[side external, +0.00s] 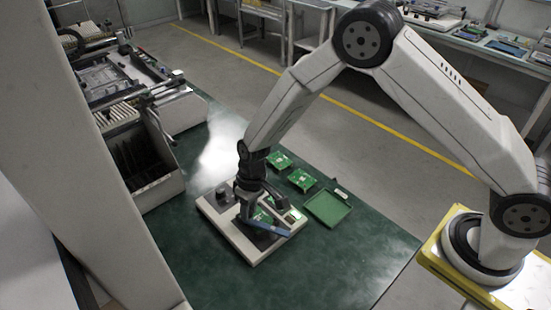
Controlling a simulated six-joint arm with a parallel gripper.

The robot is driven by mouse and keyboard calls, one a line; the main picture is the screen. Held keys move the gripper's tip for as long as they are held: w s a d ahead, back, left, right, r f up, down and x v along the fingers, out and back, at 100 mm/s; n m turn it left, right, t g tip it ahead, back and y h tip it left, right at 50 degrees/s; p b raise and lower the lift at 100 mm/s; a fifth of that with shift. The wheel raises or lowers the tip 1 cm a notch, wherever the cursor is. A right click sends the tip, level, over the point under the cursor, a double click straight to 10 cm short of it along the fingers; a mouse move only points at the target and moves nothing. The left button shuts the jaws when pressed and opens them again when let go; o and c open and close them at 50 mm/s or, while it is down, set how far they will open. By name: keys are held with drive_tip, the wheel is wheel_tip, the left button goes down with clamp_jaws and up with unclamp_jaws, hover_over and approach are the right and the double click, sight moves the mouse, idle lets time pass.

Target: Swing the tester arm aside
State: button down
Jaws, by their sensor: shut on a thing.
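The tester is a low white box (218,222) with a dark top, on the green table. Its arm appears to be the blue bar (270,228) lying across the box toward its front right. A green circuit board (263,216) shows partly on the box, behind the bar. My gripper (247,213) points down over the middle of the box and is shut, apparently on the left part of the tester arm. The fingertips and the exact contact are small and partly hidden.
Two green boards (302,179) lie behind the tester. A green tray (327,208) sits to its right. A dark knob (222,194) stands on the box's left. A grey bin (154,170) and machinery stand at the left. The front table area (320,265) is clear.

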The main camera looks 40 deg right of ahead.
drive_tip(key=a+n, duration=0.1)
drive_tip(key=n, duration=0.1)
drive_tip(key=s+a+n, duration=0.1)
drive_tip(key=shift+s+n+g, duration=0.15)
drive_tip(key=shift+n+g, duration=0.15)
drive_tip(key=shift+n, duration=0.1)
drive_tip(key=n, duration=0.1)
drive_tip(key=s+a+n, duration=0.1)
drive_tip(key=n, duration=0.1)
drive_tip(key=shift+s+a+n+g+h, duration=0.1)
drive_tip(key=shift+s+n+g+h, duration=0.2)
drive_tip(key=shift+h, duration=0.1)
drive_tip(key=s+n, duration=0.1)
drive_tip(key=n, duration=0.2)
drive_tip(key=shift+s+a+h, duration=0.3)
drive_tip(key=shift+s+a, duration=0.05)
drive_tip(key=shift+s, duration=0.05)
drive_tip(key=shift+s+n, duration=0.65)
drive_tip(key=shift+n, duration=0.65)
drive_tip(key=shift+c, duration=2.1)
unclamp_jaws()
drive_tip(key=shift+w+r, duration=0.1)
